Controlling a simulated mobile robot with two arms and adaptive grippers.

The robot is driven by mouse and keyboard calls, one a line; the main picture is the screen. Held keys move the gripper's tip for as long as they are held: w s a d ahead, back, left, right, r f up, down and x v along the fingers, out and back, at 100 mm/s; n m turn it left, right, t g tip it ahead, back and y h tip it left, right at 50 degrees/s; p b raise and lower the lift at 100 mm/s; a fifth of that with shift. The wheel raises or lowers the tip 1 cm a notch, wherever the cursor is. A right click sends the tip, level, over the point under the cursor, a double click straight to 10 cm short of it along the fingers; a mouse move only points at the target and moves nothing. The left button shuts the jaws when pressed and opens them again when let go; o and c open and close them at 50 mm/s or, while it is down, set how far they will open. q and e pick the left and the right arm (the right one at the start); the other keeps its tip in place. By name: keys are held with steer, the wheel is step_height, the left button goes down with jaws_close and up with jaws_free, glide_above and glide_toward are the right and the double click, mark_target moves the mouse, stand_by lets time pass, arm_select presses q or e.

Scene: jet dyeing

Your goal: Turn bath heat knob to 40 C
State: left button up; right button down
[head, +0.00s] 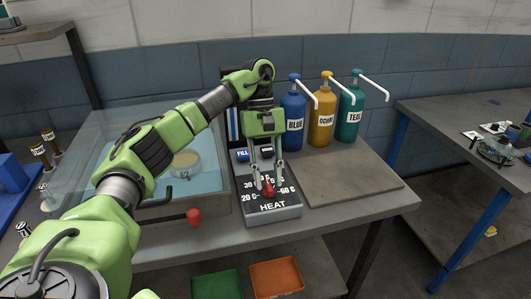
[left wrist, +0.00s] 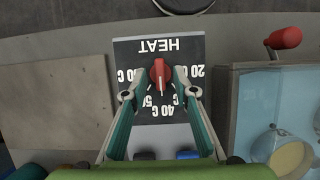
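The heat panel (head: 272,209) is a dark sloped plate marked HEAT, with temperatures around a red knob (head: 269,188). In the left wrist view the panel (left wrist: 135,50) appears upside down, and the red knob (left wrist: 160,73) has its narrow end toward the 40 C side; its exact setting is hard to read. My left gripper (head: 268,183) is over the panel, pointing down. In the left wrist view its fingers (left wrist: 159,93) are spread either side of the knob, with a visible gap on both sides. My right gripper is not in view.
A glass-covered bath (head: 130,150) with a red-handled crank (head: 193,216) is left of the panel. Blue (head: 294,115), ochre (head: 322,115) and teal (head: 350,115) pump bottles stand behind a bare board (head: 340,180). Green (head: 217,284) and orange (head: 276,277) trays are below.

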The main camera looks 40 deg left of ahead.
arm_select(q)
steer(key=v, duration=1.1)
stand_by(0.6)
